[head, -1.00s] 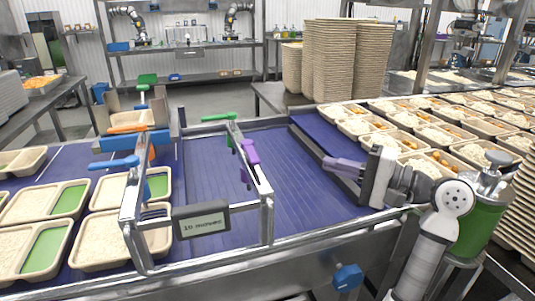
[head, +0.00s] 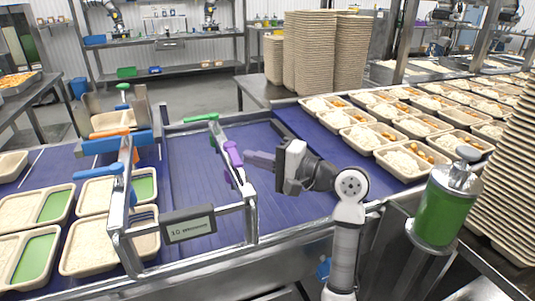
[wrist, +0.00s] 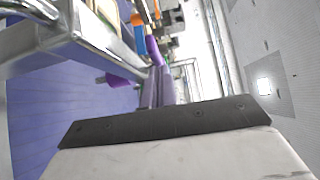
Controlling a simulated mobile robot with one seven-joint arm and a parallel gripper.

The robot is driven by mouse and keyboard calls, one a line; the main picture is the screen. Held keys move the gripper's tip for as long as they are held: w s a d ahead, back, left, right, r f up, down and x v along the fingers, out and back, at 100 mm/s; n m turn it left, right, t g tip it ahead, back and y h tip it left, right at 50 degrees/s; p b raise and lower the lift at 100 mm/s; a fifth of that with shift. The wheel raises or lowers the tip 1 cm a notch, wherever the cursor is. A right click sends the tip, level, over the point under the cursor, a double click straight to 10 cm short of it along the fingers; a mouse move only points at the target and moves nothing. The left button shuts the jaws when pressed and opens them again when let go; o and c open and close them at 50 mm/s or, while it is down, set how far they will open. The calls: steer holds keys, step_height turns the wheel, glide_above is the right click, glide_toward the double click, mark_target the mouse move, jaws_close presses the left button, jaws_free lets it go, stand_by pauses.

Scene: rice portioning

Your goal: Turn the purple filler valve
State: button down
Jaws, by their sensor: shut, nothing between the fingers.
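The purple filler valve (head: 233,153) is a purple handle on the right bar of the metal filler frame (head: 250,215), over the blue conveyor. It also shows in the wrist view (wrist: 152,48), just beyond the fingertips. My gripper (head: 248,156) is shut and empty, its grey-purple fingers pointing left. The tips are close to the right side of the purple valve; I cannot tell whether they touch it. In the wrist view, my gripper (wrist: 157,82) shows its two fingers pressed together.
Green (head: 200,117), orange (head: 116,132) and blue (head: 98,172) handles sit on the same frame. A small display (head: 188,226) hangs at its front. Trays with rice (head: 90,252) lie on the left of the belt (head: 200,180). A green canister (head: 440,213) stands at the right.

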mark_target(243, 164)
stand_by(0.3)
steer(key=s+a+t+p, duration=0.1)
steer(key=s+a+m+t+h+p, duration=0.1)
steer(key=shift+a+m, duration=0.3)
steer(key=shift+a, duration=0.1)
steer(key=shift+w, duration=0.1)
steer(key=shift+d+p, duration=0.1)
steer(key=shift+p, duration=0.2)
